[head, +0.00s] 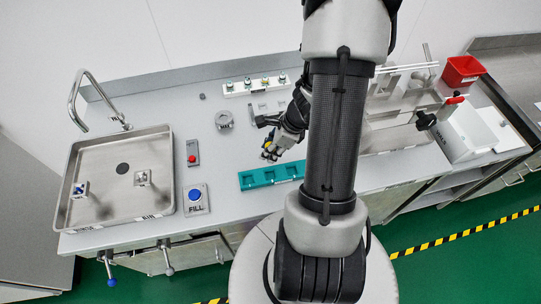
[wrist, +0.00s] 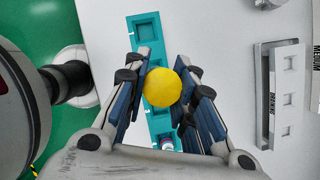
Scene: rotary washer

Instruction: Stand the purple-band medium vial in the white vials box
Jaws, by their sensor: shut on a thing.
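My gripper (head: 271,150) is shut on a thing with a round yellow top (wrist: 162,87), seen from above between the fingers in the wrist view. Its body is hidden below the top, so I cannot tell whether it has a purple band. It is over or in front of the teal rack (head: 272,176), whose square pockets also show in the wrist view (wrist: 147,32). A small vial with a white and purplish top (wrist: 166,143) shows at the rack's lower end. A white box holding several vials (head: 262,86) stands at the back; a white strip marked MEDIUM (wrist: 316,72) shows at the wrist view's right edge.
A pale holder with square openings (wrist: 288,95) lies right of the teal rack. A round metal piece (head: 224,119), a red button (head: 192,154) and a blue FILL button (head: 195,195) are to the left, beside the sink (head: 121,205). My arm hides part of the counter.

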